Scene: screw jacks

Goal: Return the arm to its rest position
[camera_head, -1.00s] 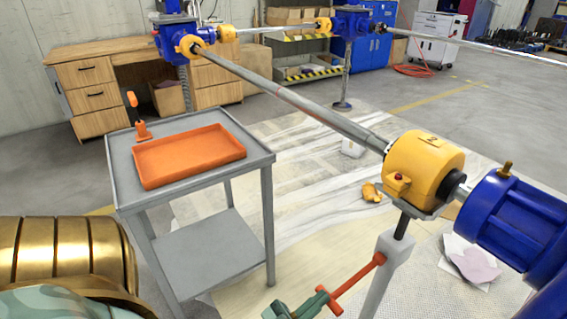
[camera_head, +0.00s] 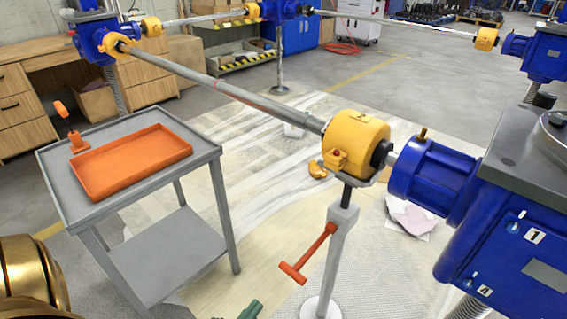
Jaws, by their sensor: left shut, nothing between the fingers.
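My left gripper (camera_head: 244,313) shows only as a green tip at the bottom edge. It is shut and empty, with the rest of it below the picture. The gold part of my left arm (camera_head: 32,275) fills the lower left corner. An orange-red T-handle (camera_head: 309,255) on the grey support post (camera_head: 335,235) stands clear to the right of the gripper, not touching it. My right gripper is out of view.
A grey cart (camera_head: 128,205) with an orange tray (camera_head: 130,162) stands at left. A yellow coupling (camera_head: 355,138) joins a long shaft (camera_head: 220,88) to a blue drive (camera_head: 430,178). A blue gearbox (camera_head: 520,240) stands at right. Covered floor lies between cart and post.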

